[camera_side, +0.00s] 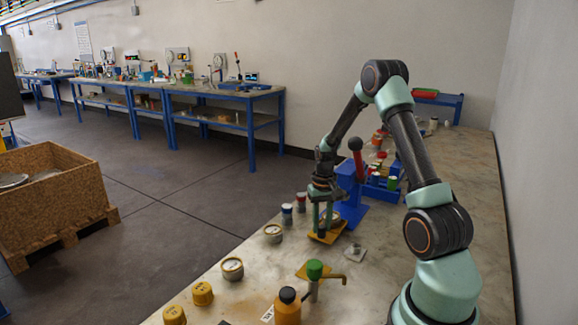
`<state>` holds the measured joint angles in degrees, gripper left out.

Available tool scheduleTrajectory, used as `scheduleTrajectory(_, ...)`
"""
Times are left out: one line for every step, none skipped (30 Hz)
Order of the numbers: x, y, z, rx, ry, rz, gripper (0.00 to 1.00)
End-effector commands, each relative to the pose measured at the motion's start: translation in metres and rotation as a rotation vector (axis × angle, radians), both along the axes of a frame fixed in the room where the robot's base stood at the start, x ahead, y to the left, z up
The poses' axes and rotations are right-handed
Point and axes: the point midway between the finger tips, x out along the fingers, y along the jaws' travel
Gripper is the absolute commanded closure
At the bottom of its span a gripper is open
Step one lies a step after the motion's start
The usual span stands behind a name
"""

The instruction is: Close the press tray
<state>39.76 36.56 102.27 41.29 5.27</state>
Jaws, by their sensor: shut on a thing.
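Lidded jars (232,268) and yellow caps (203,293) line the bench's left edge. An orange bottle (287,308) and a green-topped tap (314,272) stand in front. A small pale fitting (355,252) lies right of the tray.

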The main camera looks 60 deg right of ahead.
Motion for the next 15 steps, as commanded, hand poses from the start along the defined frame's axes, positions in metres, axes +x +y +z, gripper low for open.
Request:
scheduleTrajectory(0.000, -0.013, 0.001, -0.002, -0.002, -0.006, 1.00)
scheduleTrajectory(0.000, -0.018, 0.001, -0.001, -0.001, -0.006, 1.00)
scheduleTrajectory(0.000, -0.025, 0.001, -0.003, -0.003, -0.005, 1.00)
scheduleTrajectory(0.000, -0.029, 0.001, -0.002, -0.002, -0.004, 1.00)
scheduleTrajectory(0.000, -0.032, 0.001, -0.001, -0.001, -0.004, 1.00)
scheduleTrajectory(0.000, -0.036, 0.001, -0.002, -0.002, -0.004, 1.00)
scheduleTrajectory(0.000, -0.038, 0.001, -0.003, -0.003, -0.003, 1.00)
scheduleTrajectory(0.000, -0.040, 0.001, -0.003, -0.003, -0.002, 1.00)
scheduleTrajectory(0.000, -0.041, 0.001, -0.003, -0.003, -0.001, 1.00)
scheduleTrajectory(0.000, -0.041, 0.001, -0.003, -0.003, -0.001, 1.00)
scheduleTrajectory(0.000, -0.042, 0.001, -0.003, -0.003, 0.000, 1.00)
scheduleTrajectory(0.000, -0.042, 0.001, -0.003, -0.003, 0.000, 1.00)
scheduleTrajectory(0.000, -0.041, 0.001, -0.003, -0.003, 0.000, 1.00)
scheduleTrajectory(0.000, -0.041, 0.001, -0.003, -0.003, 0.000, 1.00)
scheduleTrajectory(0.000, -0.041, 0.001, -0.003, -0.003, 0.000, 1.00)
